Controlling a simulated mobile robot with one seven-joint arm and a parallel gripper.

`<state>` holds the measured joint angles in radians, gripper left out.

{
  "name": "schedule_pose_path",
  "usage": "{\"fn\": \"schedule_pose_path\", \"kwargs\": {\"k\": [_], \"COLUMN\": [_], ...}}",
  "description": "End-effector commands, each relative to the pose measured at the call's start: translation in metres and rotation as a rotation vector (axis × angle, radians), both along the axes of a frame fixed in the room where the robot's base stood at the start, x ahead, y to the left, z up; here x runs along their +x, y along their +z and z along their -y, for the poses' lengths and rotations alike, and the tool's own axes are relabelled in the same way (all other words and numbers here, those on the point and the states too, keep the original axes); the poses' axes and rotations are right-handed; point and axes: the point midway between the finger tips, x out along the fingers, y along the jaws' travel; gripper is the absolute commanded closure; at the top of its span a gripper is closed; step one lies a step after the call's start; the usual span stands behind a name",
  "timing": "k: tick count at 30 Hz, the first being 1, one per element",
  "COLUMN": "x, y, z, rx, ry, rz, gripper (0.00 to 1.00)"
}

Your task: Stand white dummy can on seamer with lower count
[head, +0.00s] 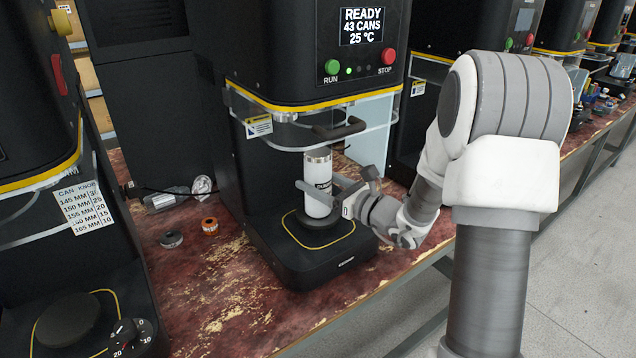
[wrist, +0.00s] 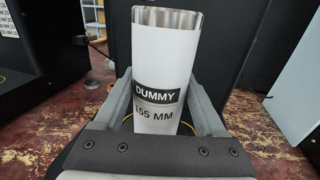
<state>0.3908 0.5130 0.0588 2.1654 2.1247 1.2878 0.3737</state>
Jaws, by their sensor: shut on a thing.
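The white dummy can (head: 318,180) is upright on or just above the round plate (head: 312,229) of the middle seamer (head: 300,60); I cannot tell if it touches. That seamer's display (head: 361,26) reads READY, 43 CANS, 25 °C. My gripper (head: 325,190) is shut around the can's sides. In the wrist view, the can (wrist: 158,65) stands between the two fingers, with a silver rim and a label reading DUMMY, 155 MM. Another seamer (head: 70,215) stands at the left; its display is not in view.
A clear guard (head: 375,130) and a dark handle (head: 340,128) are just above the can. More seamers (head: 565,25) line the right.

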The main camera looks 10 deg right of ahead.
Motion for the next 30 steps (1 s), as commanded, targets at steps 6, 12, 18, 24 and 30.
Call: {"fn": "schedule_pose_path", "kwargs": {"k": [6, 12, 18, 24, 30], "x": [0.000, 0.000, -0.001, -0.030, -0.066], "y": [-0.003, -0.003, 0.003, 0.002, 0.002], "z": [0.000, 0.000, 0.001, 0.023, 0.048], "rx": [0.000, 0.000, 0.000, 0.000, 0.000], "ry": [0.000, 0.000, 0.000, -0.005, -0.004], "rz": [0.000, 0.000, 0.000, -0.003, -0.001], "gripper": [0.09, 0.00, 0.00, 0.00, 0.00]}}
